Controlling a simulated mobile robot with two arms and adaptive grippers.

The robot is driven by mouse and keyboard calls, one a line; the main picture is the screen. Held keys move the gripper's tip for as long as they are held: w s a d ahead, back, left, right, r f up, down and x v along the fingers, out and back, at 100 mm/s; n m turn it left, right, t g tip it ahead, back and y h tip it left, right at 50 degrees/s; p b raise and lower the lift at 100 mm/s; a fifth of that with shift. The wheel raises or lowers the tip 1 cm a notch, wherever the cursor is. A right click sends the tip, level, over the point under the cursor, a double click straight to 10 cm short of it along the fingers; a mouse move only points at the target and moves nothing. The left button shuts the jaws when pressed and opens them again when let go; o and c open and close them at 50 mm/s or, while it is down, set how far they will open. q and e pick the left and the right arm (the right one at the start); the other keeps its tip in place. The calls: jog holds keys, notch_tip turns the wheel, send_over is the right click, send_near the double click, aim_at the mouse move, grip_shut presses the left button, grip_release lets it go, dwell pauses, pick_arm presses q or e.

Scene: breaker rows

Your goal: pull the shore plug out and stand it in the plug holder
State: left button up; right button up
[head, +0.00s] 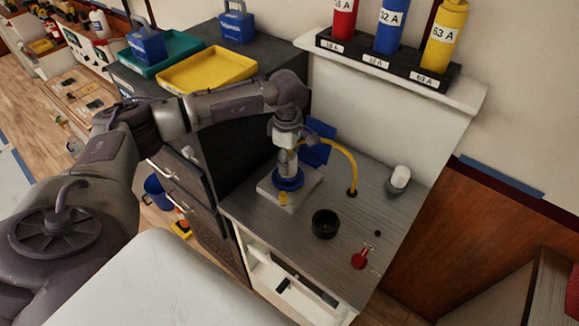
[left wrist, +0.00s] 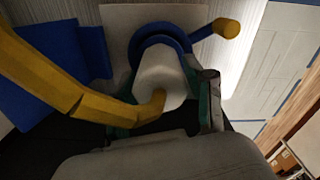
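The shore plug (head: 287,163), a pale cylinder, stands upright in a blue ringed socket (head: 289,184) on a pale plate. My left gripper (head: 286,146) is at the plug from above. In the left wrist view its teal-padded fingers (left wrist: 165,112) lie against both sides of the white plug body (left wrist: 160,72) and look shut on it; the cable partly hides the left finger. A yellow cable (head: 345,157) runs from the plug to a hole in the counter. A black round cup (head: 324,224), apparently the plug holder, stands empty in front. My right gripper is not in view.
A blue flap (head: 318,152) stands behind the socket, and a yellow knob (head: 283,198) is at its front. A red item (head: 360,257) lies near the counter's front right. A white-topped grey piece (head: 398,180) is at the right. A shelf with labelled cylinders (head: 390,28) overhangs the back.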

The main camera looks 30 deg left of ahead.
pick_arm(q)
jog(key=c, duration=0.5)
jog(key=shift+r+p, duration=1.25)
jog(key=shift+r, duration=1.05)
